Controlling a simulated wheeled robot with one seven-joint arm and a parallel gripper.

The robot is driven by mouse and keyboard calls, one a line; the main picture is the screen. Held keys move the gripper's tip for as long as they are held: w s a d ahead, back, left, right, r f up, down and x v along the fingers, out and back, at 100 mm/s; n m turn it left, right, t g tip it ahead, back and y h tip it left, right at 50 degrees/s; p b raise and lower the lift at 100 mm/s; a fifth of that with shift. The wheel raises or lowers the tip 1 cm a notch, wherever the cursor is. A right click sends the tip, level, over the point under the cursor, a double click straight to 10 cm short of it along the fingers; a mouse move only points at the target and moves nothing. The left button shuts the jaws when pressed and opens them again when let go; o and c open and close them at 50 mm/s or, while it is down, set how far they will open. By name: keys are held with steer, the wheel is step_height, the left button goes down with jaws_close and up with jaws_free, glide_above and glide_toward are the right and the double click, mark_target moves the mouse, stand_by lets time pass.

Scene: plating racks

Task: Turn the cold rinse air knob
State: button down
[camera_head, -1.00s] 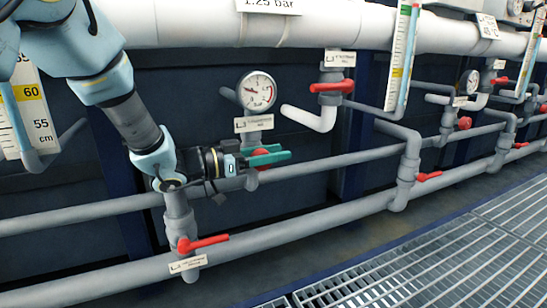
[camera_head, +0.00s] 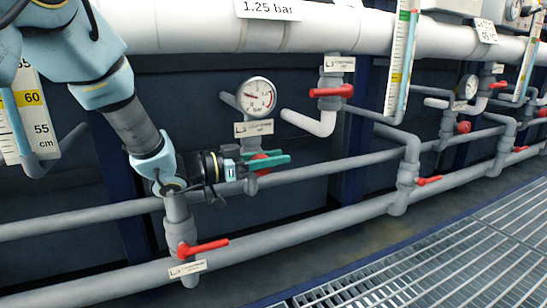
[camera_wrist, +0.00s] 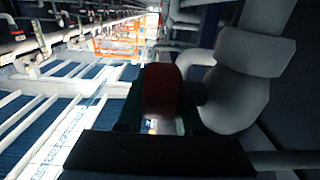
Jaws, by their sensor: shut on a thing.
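A red round knob (camera_head: 262,168) sits on a grey pipe fitting below a pressure gauge (camera_head: 257,97) and a small label plate (camera_head: 254,128) whose text is too small to read. My gripper (camera_head: 282,160) reaches in from the left with its green fingers around this knob, shut on it. The fingers hide part of the knob in the head view. In the wrist view the red knob (camera_wrist: 162,91) stands between the fingers, with its stem leading right to a grey pipe (camera_wrist: 232,90).
A red lever (camera_head: 203,249) is on the lower pipe beneath my arm. Grey pipes (camera_head: 330,164) run along the wall. A metal grating floor (camera_head: 440,250) lies at the lower right.

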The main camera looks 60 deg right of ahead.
steer(key=shift+r+y+p, duration=0.15)
steer(key=shift+y+p, duration=0.15)
steer(key=shift+p, duration=0.5)
steer(key=t+y+p, duration=0.2)
steer(key=p, duration=0.8)
steer(key=shift+p, duration=0.35)
step_height(320, 180, down, 2)
steer(key=t+y+p, duration=0.2)
steer(key=y+p, duration=0.1)
steer(key=p, duration=0.8)
steer(key=shift+a+f+t+y, duration=0.1)
steer(key=shift+f+t+y, duration=0.2)
steer(key=shift+y, duration=0.1)
